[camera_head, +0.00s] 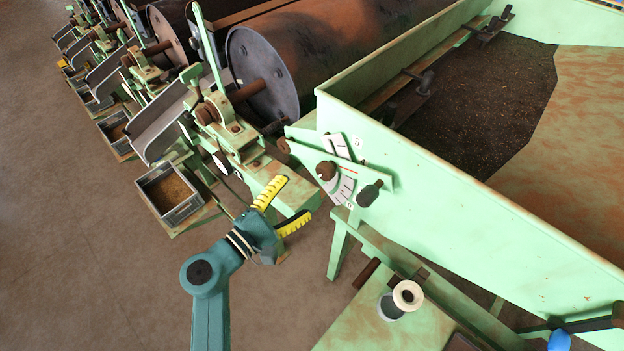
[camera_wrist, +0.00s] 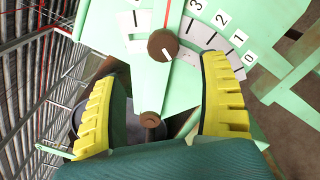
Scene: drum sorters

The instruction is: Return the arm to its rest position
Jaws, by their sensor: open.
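My gripper (camera_head: 282,208) has yellow ribbed fingers on a teal arm. It is open and empty, in the air just left of the dial plate on the green hopper. In the wrist view my gripper (camera_wrist: 160,95) shows its two fingers wide apart. Between and beyond them is the numbered dial plate (camera_wrist: 120,70) with a brown knob (camera_wrist: 162,45) and a red line. In the head view the knob (camera_head: 326,170) and the dark handle (camera_head: 369,193) sit on the dial. No finger visibly touches them.
The large green hopper (camera_head: 470,200) holds dark grains and fills the right. Drums (camera_head: 262,75), chutes and grey trays (camera_head: 170,192) line the upper left. A green bench (camera_head: 400,325) with a white spool (camera_head: 407,295) stands at the front. The floor (camera_head: 80,260) at left is clear.

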